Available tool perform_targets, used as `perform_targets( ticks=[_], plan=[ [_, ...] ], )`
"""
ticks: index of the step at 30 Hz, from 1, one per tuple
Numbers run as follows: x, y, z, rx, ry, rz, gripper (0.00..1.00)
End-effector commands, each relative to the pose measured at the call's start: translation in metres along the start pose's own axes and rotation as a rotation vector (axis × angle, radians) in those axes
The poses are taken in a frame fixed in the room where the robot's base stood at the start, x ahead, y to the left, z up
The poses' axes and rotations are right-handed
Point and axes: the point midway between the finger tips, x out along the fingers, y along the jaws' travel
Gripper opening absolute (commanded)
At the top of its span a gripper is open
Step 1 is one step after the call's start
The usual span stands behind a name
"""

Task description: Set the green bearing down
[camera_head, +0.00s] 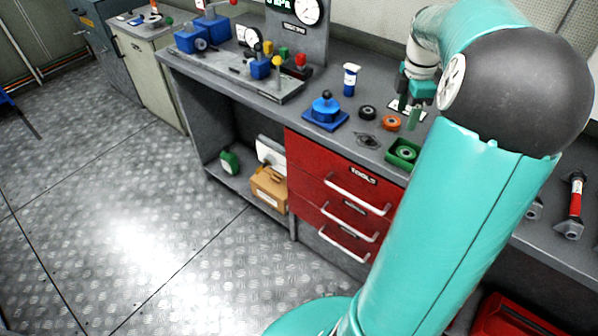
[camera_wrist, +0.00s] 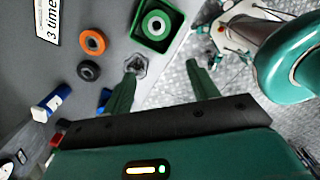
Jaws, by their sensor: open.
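The green bearing (camera_head: 405,152) looks like a green ring with a pale centre. It lies inside a small square green tray (camera_head: 391,158) on the workbench, near its front edge. In the wrist view the bearing (camera_wrist: 156,24) sits within the tray (camera_wrist: 137,33) at the top. My gripper (camera_head: 409,114) is open above the bench, behind the tray in the head view. In the wrist view its two green fingers (camera_wrist: 161,71) are spread apart with nothing held between them, and the bearing lies beyond the fingertips.
An orange ring (camera_head: 391,122), a black ring (camera_head: 367,112) and a flat grey part (camera_head: 367,140) lie near the tray. A blue fixture (camera_head: 326,108) and a blue-and-white tube (camera_head: 350,79) stand farther left. Red drawers (camera_head: 335,190) are below the bench.

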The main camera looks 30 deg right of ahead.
Motion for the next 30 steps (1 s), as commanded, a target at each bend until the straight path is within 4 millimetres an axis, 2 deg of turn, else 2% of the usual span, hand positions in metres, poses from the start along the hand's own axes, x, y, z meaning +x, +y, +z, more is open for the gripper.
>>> perform_targets(
  ticks=[1, 6, 9, 15, 21, 24, 27, 30],
  plan=[
    [-0.011, -0.003, -0.027, 0.026, -0.019, 0.018, 0.59],
    [-0.040, -0.032, -0.117, 0.228, -0.057, 0.108, 0.59],
    [-0.052, -0.058, -0.162, 0.360, -0.043, 0.172, 0.59],
    [-0.065, -0.123, -0.233, 0.625, 0.067, 0.284, 0.59],
    [-0.062, -0.194, -0.279, 0.884, 0.266, 0.315, 0.59],
    [-0.056, -0.221, -0.292, 0.990, 0.363, 0.292, 0.59],
    [-0.051, -0.238, -0.300, 1.062, 0.426, 0.263, 0.59],
    [-0.048, -0.246, -0.303, 1.098, 0.454, 0.247, 0.59]
  ],
)
